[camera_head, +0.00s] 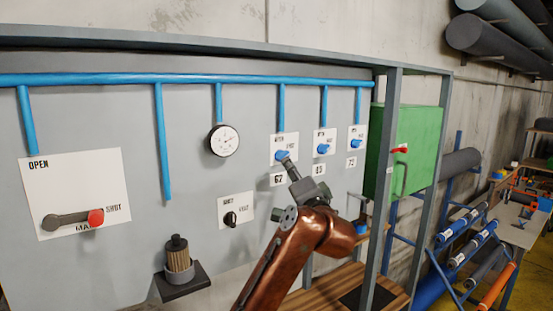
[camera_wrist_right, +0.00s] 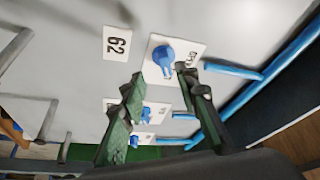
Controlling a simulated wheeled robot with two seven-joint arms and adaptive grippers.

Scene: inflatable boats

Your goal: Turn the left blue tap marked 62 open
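The left blue tap (camera_head: 281,155) sits on a white plate (camera_head: 285,143) on the grey panel, with the 62 label (camera_head: 278,180) just below it. In the right wrist view the same tap (camera_wrist_right: 163,58) and 62 label (camera_wrist_right: 117,42) show clearly. My right gripper (camera_head: 289,162) points at this tap. In the wrist view the right gripper (camera_wrist_right: 163,78) is open, its two fingers apart, with the tap just beyond the tips and nothing held. I cannot tell whether a fingertip touches the tap. My left gripper is not in view.
Two more blue taps, a middle one (camera_head: 323,149) and a right one (camera_head: 355,143), sit close to the right. A green cabinet (camera_head: 414,150) stands beyond a grey post. A gauge (camera_head: 224,140), a black knob (camera_head: 230,219) and a red-ended lever (camera_head: 95,218) are to the left.

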